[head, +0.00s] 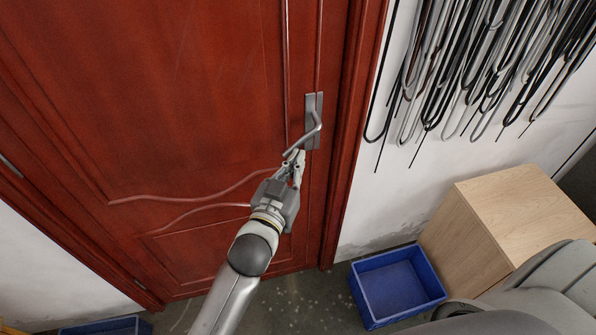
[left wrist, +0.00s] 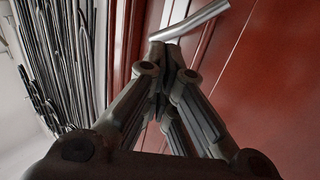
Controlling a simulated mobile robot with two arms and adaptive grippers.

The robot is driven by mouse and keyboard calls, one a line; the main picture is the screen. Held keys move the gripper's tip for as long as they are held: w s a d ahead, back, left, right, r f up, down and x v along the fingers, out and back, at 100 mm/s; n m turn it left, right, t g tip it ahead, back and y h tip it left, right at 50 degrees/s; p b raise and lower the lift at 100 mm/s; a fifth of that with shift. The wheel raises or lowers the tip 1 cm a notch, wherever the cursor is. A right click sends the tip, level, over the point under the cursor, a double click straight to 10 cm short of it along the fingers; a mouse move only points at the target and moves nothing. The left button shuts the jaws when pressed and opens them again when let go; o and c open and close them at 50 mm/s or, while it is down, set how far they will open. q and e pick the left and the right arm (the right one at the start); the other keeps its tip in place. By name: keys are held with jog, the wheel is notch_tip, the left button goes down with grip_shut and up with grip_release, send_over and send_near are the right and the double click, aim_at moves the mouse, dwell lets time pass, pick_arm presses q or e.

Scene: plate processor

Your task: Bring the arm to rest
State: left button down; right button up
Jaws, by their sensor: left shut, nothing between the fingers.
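My left gripper (head: 296,160) is at the lever handle (head: 304,138) of a red wooden door (head: 215,90). The handle has a grey upright plate. The door looks closed in its frame. In the left wrist view the fingers (left wrist: 172,62) are together with nothing between them, and the silver lever (left wrist: 190,20) lies just beyond their tips. I cannot tell whether the fingertips touch the lever. My right gripper is not in view.
A blue crate (head: 398,287) and a light wooden box (head: 505,215) stand on the floor right of the door. Many dark and grey cables (head: 470,65) hang on the white wall. Another blue crate (head: 105,327) is at the bottom left.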

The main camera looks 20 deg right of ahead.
pick_arm(q)
jog(key=s+a+f+n+g+y, duration=0.1)
jog(key=s+a+f+g+y, duration=0.15)
jog(key=a+f, duration=0.75)
jog(key=s+a+f+n+g+y, duration=0.1)
jog(key=s+a+f+y, duration=0.2)
jog(key=f, duration=1.3)
jog(key=s+a+f+n+g+y, duration=0.1)
jog(key=s+a+f+g+y, duration=0.15)
jog(key=a+f, duration=0.75)
jog(key=s+a+f+n+g+y, duration=0.1)
jog(key=s+a+f+g, duration=0.1)
jog(key=s+a+f, duration=0.5)
jog(key=s+a+f+n+g+y, duration=0.1)
jog(key=s+a+f+y, duration=0.15)
jog(key=s+f, duration=0.75)
jog(key=s+a+f+g, duration=0.1)
jog(key=s+a+f, duration=0.1)
jog(key=s+a, duration=0.3)
jog(key=s+a+f+n+g, duration=0.1)
jog(key=s+a+f+g, duration=0.1)
jog(key=s, duration=1)
jog(key=a+f, duration=0.1)
jog(key=a, duration=0.1)
jog(key=shift+a+f+y, duration=0.2)
jog(key=shift+a+y, duration=0.15)
jog(key=shift+a, duration=0.05)
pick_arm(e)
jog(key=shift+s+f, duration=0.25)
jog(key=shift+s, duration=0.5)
